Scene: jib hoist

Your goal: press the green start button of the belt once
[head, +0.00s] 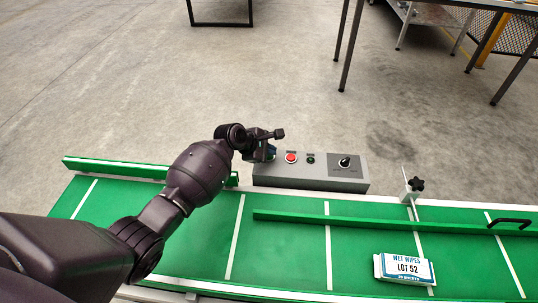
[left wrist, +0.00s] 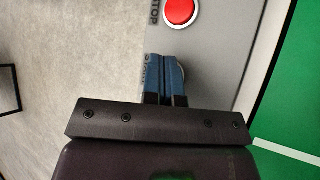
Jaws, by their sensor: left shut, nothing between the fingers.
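The grey control box (head: 310,178) stands at the far edge of the belt. My left gripper (head: 272,153) is over the box's left end, left of the red button. In the left wrist view its blue fingers (left wrist: 165,78) are shut and empty, with the red stop button (left wrist: 180,10) just beyond the tips. My right gripper is not in view.
The green belt (head: 285,250) with white cross stripes runs along the front. A green guide rail (head: 380,222) and a white wet wipes pack (head: 404,268) are on it. A black clamp knob (head: 416,184) is right of the box. Floor behind is clear near the box.

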